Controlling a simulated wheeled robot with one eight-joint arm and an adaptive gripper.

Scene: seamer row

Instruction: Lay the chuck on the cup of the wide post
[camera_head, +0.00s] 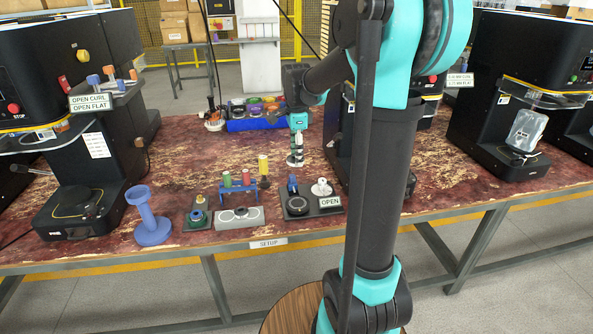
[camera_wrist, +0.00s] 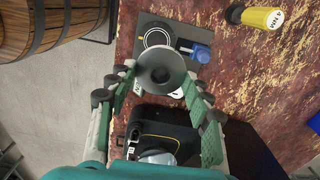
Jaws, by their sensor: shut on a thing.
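My gripper (camera_head: 296,158) hangs over the bench, right of the yellow cylinder and beyond the dark plate. In the wrist view my gripper (camera_wrist: 162,80) is shut on a grey round piece with a dark centre, which I take to be the chuck (camera_wrist: 162,68). It is clear of the plate. The dark plate (camera_head: 298,214) carries a black ring (camera_head: 298,205), a blue upright piece (camera_head: 292,184) and a pale stepped piece (camera_head: 321,188). A blue flanged post (camera_head: 150,222) stands at the left.
Black machines (camera_head: 80,130) (camera_head: 520,130) flank the bench. A blue tray (camera_head: 250,123) lies behind.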

